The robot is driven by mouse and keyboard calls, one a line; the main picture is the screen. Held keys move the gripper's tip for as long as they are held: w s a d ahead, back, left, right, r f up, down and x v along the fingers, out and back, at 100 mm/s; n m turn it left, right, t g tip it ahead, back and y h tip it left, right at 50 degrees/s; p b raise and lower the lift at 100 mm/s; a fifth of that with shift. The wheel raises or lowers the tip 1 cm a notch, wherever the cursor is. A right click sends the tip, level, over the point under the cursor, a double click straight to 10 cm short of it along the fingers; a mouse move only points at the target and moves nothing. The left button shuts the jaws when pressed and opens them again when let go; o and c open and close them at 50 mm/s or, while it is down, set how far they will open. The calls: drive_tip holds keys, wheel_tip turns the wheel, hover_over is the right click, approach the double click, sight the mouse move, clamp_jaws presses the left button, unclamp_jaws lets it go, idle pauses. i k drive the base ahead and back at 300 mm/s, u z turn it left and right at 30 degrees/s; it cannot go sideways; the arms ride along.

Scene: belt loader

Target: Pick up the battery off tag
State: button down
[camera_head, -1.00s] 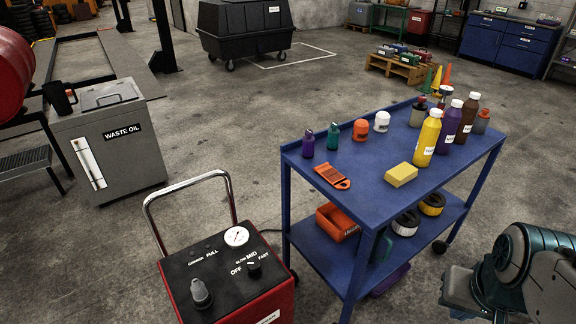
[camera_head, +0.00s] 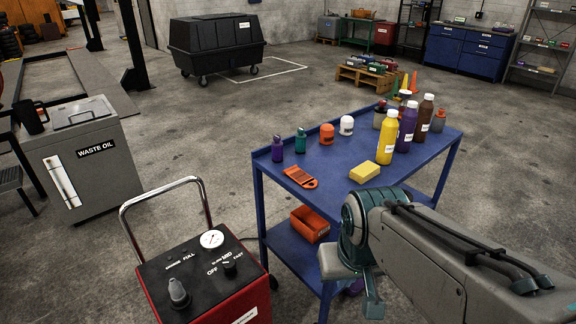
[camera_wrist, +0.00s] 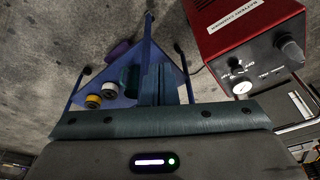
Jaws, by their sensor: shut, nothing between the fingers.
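A flat orange tag (camera_head: 300,177) with a hole at one end lies on the near left part of the blue cart's top (camera_head: 330,190). Its print is too small to read. My gripper (camera_wrist: 158,85) is shut and empty in the wrist view, its fingers together. In the head view my arm comes in from the lower right and its end hangs in front of the cart's near side, to the right of the tag and apart from it. The tag cannot be made out in the wrist view.
A yellow sponge (camera_head: 364,171) lies right of the tag. Small purple (camera_head: 277,148) and teal (camera_head: 300,140) bottles stand behind it. Taller bottles, including a yellow one (camera_head: 387,138), stand farther right. A red charger (camera_head: 205,275) with a hoop handle stands left of the cart.

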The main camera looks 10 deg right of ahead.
sight(298, 175)
drive_tip(key=z, duration=1.9)
drive_tip(key=i, duration=1.6)
drive_tip(key=u, duration=3.45)
drive_tip(key=i, duration=0.5)
drive_tip(key=z, duration=0.1)
